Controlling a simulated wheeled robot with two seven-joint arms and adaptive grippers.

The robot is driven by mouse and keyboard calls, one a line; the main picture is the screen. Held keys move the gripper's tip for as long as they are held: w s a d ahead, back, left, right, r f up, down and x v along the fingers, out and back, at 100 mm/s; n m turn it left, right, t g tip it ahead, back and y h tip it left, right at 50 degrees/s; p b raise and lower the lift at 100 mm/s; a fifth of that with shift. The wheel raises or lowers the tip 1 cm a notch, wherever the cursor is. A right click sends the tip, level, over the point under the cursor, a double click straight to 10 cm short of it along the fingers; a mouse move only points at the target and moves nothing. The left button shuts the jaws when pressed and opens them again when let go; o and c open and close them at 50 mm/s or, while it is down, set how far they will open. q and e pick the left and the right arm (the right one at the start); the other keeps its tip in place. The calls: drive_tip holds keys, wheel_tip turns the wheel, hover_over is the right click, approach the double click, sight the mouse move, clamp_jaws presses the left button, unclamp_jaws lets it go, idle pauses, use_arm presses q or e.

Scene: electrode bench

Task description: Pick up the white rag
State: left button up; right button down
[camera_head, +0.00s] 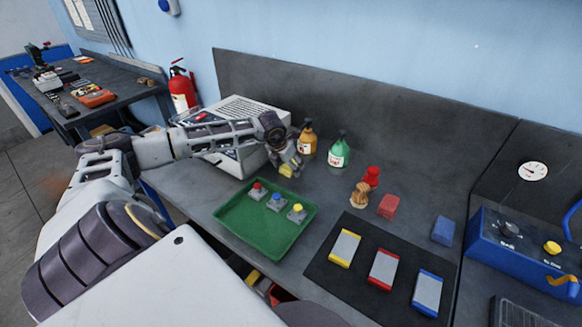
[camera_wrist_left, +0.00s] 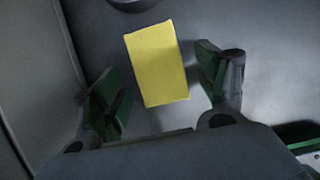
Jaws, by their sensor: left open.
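I see no white rag in either view. My left gripper (camera_head: 289,166) is open and points down at the bench beside the white box-shaped device. A yellow rectangular piece (camera_head: 286,170) lies below its fingers. In the left wrist view this yellow piece (camera_wrist_left: 157,65) is flat-faced, slightly tilted, and sits between the two spread fingers, with a gap on each side. I cannot tell how far below the fingertips it is. My right gripper is not in view.
A white device (camera_head: 238,165) stands just left of the gripper. Brown (camera_head: 307,141) and green (camera_head: 339,153) bottles stand close on the right. A green tray (camera_head: 240,231) with button blocks lies in front. A dark mat (camera_head: 336,281) holds three coloured blocks. Red (camera_head: 388,206) and blue (camera_head: 443,230) blocks lie behind it.

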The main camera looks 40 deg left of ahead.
use_arm(q)
drive_tip(key=shift+c, duration=0.7)
drive_tip(key=c, duration=0.9)
drive_tip(key=shift+o, duration=0.2)
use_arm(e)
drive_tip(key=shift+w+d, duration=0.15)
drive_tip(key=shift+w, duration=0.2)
use_arm(q)
drive_tip(key=shift+r, duration=0.1)
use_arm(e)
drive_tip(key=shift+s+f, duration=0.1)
